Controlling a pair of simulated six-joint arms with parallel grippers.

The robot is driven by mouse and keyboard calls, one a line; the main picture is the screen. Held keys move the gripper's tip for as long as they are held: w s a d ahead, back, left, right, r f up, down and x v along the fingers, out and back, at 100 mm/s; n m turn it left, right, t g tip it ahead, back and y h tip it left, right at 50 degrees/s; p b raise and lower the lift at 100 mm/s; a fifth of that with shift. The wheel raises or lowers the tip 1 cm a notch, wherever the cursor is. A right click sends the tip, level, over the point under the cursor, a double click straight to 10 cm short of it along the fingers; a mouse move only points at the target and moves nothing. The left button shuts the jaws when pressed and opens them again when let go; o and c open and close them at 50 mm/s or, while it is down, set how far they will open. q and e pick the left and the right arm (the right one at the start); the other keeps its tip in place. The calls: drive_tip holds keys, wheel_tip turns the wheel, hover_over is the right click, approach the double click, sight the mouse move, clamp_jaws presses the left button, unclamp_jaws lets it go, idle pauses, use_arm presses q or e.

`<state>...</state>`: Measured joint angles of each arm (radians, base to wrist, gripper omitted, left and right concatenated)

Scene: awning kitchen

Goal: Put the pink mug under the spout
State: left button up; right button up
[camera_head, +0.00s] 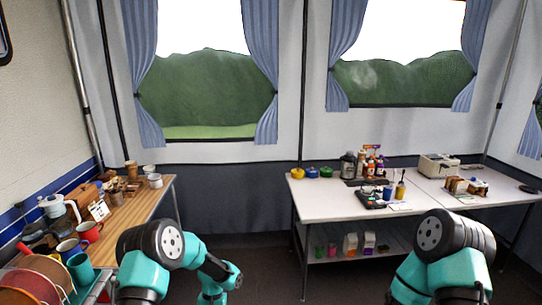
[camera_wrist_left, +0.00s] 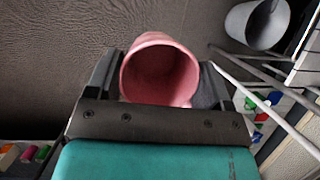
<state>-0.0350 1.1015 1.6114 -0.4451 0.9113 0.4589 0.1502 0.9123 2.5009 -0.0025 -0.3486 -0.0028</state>
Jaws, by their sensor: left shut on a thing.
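The pink mug (camera_wrist_left: 158,42) is between the fingers of my left gripper (camera_wrist_left: 158,78) in the left wrist view. The gripper is shut on it. The mug's open mouth faces the wrist camera, and its handle is not visible. The mug is not seen in the head view, where only parts of my left arm show at the lower left. My right arm shows at the lower right, with its gripper out of view. I cannot make out a spout for certain in either view.
A wooden counter (camera_head: 150,195) at the left holds a white pot (camera_head: 54,206), a red mug (camera_head: 89,231) and several cups and plates. A white table (camera_head: 330,195) at the right holds bottles and appliances. White bars (camera_wrist_left: 250,87) and a white rounded vessel (camera_wrist_left: 240,22) are right of the mug.

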use_arm(q)
drive_tip(key=s+a+r+m+y, duration=0.1)
drive_tip(key=s+r+m, duration=0.1)
drive_tip(key=s+r, duration=0.3)
drive_tip(key=s+a+r+m+y, duration=0.1)
drive_tip(key=s+r, duration=0.4)
drive_tip(key=r, duration=0.8)
drive_tip(key=s+a+r+m+t, duration=0.1)
drive_tip(key=s+a+r+m, duration=0.2)
drive_tip(key=r, duration=0.5)
drive_tip(key=shift+s+r+m+y, duration=0.4)
drive_tip(key=shift+s+m, duration=0.5)
drive_tip(key=shift+s, duration=0.3)
drive_tip(key=shift+a, duration=0.15)
